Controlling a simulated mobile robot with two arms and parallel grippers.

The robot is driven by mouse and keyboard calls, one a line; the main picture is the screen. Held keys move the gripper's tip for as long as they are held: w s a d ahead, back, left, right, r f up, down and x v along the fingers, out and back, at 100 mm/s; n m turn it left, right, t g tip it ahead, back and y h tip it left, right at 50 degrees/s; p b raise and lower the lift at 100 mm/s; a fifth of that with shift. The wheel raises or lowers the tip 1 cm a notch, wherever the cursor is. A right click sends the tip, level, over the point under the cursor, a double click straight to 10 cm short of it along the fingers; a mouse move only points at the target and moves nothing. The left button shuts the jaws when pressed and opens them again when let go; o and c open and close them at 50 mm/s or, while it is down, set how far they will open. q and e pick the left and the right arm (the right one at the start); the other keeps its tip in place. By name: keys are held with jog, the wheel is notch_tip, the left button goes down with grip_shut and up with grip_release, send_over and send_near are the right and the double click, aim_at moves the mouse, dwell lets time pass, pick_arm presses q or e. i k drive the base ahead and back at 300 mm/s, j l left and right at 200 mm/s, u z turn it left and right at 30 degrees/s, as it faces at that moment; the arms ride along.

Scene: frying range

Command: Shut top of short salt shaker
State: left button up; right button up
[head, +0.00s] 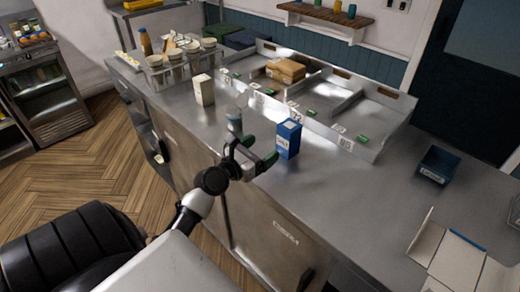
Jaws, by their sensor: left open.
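A blue carton (288,140) with a white label stands upright on the steel counter (335,190), right of my left gripper. A small grey, partly clear container (235,121) stands just behind the gripper; its lower part is hidden by the fingers. It may be a shaker, but I cannot tell whether its top is open. My left gripper (250,150), with dark green fingers, is open at the counter's front edge. Its right finger is near the blue carton, and nothing shows between the fingers. My right gripper is not in view.
A cream carton (204,90) stands behind, to the left. A divided steel tray (345,105) with brown packets (286,71) lines the wall side. A dark blue bin (438,165) and an open cardboard box (458,262) are at right. The counter between carton and bin is clear.

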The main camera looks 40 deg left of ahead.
aim_at(243, 101)
jog(key=u, duration=1.4)
